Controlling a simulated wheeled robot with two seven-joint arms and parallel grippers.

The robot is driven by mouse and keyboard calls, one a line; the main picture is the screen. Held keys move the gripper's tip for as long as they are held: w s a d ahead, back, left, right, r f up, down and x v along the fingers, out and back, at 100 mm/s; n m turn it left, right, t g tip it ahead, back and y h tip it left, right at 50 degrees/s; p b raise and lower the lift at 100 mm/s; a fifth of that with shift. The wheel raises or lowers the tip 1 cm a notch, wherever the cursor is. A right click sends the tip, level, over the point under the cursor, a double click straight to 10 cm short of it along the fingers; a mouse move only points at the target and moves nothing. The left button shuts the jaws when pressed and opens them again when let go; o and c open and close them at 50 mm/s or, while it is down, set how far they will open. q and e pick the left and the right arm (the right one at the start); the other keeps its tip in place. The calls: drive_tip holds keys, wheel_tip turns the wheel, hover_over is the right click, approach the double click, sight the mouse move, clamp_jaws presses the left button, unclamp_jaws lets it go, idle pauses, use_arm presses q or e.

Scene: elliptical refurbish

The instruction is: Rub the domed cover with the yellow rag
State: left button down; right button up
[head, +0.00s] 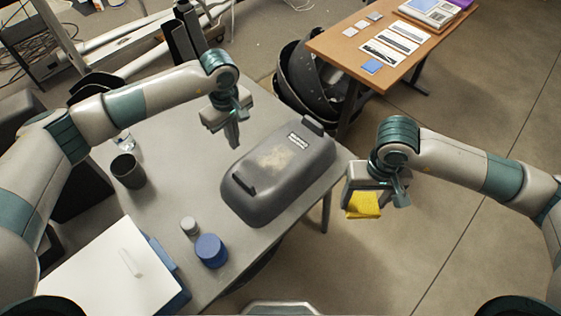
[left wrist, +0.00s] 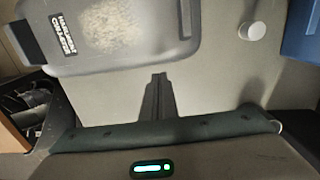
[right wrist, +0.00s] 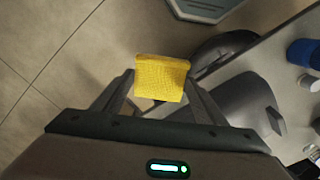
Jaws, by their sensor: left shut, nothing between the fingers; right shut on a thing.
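The domed cover (head: 281,172) is a dark grey rounded shell with a handle at each end, lying on the grey table. A pale dusty patch (head: 279,157) and a label are on its top; the patch also shows in the left wrist view (left wrist: 112,24). My right gripper (head: 366,196) is shut on the yellow rag (head: 363,206), held in the air to the right of the cover, past the table edge. The rag shows between the fingers in the right wrist view (right wrist: 161,78). My left gripper (head: 235,140) is shut and empty, above the table behind the cover's left end.
A blue-lidded jar (head: 211,250), a small grey-white container (head: 189,226), a dark cup (head: 128,171) and a white board (head: 112,270) are on the grey table (head: 180,200). A wooden table (head: 340,45) with papers stands behind. The floor at right is clear.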

use_arm(q)
drive_tip(key=shift+f+b, duration=3)
drive_tip(key=shift+b, duration=0.4)
use_arm(e)
drive_tip(key=shift+f, duration=3.45)
drive_tip(key=shift+w, duration=0.1)
drive_tip(key=w+a+r, duration=0.5)
drive_tip(key=w+a, duration=0.4)
drive_tip(key=w, duration=0.1)
drive_tip(key=w+a+r, duration=0.6)
drive_tip(key=w+a, duration=0.3)
drive_tip(key=w, duration=0.1)
drive_tip(key=shift+w+r, duration=0.2)
drive_tip(key=shift+w, duration=0.1)
drive_tip(key=shift+a+f, duration=0.1)
hover_over(288, 148)
drive_tip(key=shift+f, duration=2.9)
